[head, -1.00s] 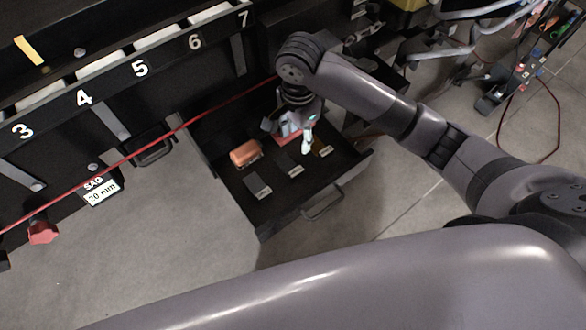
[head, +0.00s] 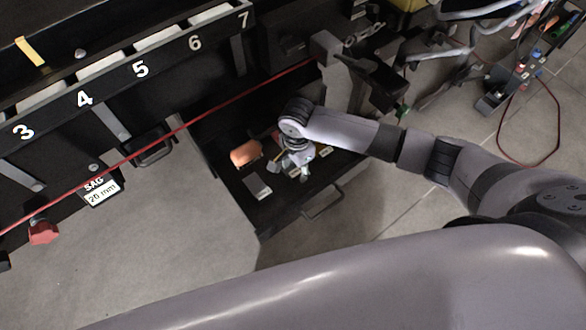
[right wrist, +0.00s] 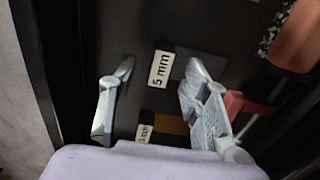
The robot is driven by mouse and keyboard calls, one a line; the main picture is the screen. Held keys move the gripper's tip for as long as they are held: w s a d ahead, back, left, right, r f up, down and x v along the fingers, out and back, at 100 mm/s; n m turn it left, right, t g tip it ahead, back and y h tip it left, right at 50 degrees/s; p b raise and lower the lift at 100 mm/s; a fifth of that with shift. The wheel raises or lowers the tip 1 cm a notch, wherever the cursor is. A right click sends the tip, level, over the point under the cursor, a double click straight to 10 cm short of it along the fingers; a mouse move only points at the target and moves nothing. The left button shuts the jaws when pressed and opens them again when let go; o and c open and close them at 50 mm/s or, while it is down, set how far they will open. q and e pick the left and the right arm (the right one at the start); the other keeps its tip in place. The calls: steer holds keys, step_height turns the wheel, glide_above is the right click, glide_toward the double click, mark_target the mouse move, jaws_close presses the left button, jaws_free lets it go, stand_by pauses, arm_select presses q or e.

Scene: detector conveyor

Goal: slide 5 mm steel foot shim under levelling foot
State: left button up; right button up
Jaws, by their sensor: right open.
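My right gripper (head: 297,174) is open inside the open drawer, low over its floor. In the right wrist view the two pale fingers (right wrist: 160,84) stand apart, one on each side of the label reading 5 mm (right wrist: 161,69). The dark 5 mm steel shim (right wrist: 183,64) lies flat beside that label, partly covered by the right finger. I cannot tell whether a finger touches it. A brass-coloured shim (right wrist: 171,129) with its own label (right wrist: 144,133) lies nearer the wrist. I cannot make out the levelling foot. My left gripper is not in view.
The drawer's front edge (head: 335,183) and side walls surround the gripper. A copper-coloured cylinder (head: 245,153) and another shim label (head: 264,192) lie in the drawer. A red piece (right wrist: 236,103) is by the right finger. A red cord (head: 215,109) crosses above.

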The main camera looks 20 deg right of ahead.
steer(key=shift+f, duration=0.8)
steer(key=shift+c, duration=0.3)
jaws_close()
